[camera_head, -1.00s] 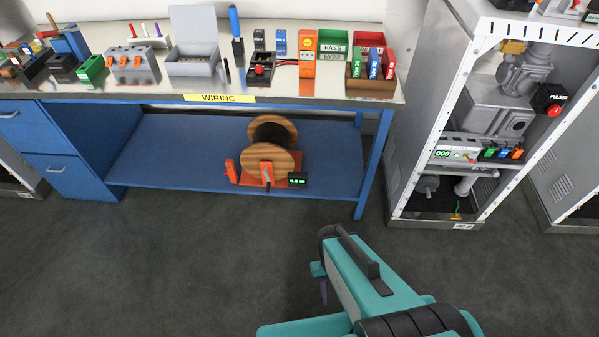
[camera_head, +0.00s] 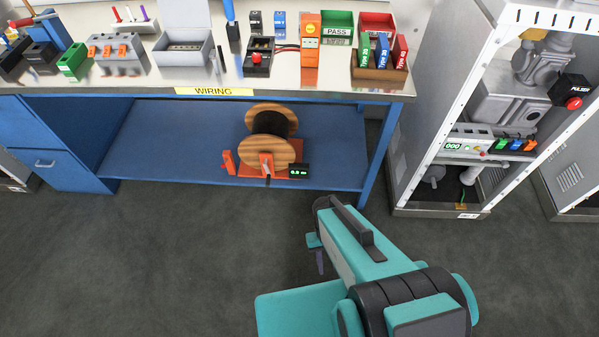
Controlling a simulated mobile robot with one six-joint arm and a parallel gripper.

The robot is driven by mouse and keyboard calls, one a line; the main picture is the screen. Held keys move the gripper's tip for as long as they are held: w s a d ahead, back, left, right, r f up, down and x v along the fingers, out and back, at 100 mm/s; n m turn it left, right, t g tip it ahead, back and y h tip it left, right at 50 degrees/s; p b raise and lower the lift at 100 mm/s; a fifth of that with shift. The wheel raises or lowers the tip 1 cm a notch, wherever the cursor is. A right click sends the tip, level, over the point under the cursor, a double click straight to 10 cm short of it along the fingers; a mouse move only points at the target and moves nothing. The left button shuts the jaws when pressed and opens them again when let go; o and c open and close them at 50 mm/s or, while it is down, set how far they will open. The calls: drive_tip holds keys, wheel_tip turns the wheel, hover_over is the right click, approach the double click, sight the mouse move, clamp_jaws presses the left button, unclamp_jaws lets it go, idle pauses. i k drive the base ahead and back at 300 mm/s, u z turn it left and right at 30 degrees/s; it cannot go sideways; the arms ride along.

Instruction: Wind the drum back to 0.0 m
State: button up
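The drum (camera_head: 262,152) has two wooden flanges with dark cable wound between them. It stands in an orange stand (camera_head: 229,163) on the blue lower shelf under the workbench. A small crank handle (camera_head: 267,171) shows at the front of the drum. A small black box (camera_head: 298,171) with a green display is at the stand's right; its digits are too small to read surely. My gripper (camera_head: 318,262) is low in front of the shelf, well apart from the drum. Its fingers are mostly hidden by my teal arm, so I cannot see whether it is open.
The blue lower shelf (camera_head: 165,145) is bare left of the drum. The bench top (camera_head: 130,78) above it holds bins, switches and tools. A blue bench leg (camera_head: 382,148) stands to the right. An open grey cabinet (camera_head: 410,175) is farther right. The floor (camera_head: 150,265) is clear.

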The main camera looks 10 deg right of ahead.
sight(268, 148)
drive_tip(key=u, duration=0.45)
drive_tip(key=k, duration=1.3)
drive_tip(key=u, duration=0.65)
drive_tip(key=i, duration=1.2)
drive_tip(key=u, duration=0.3)
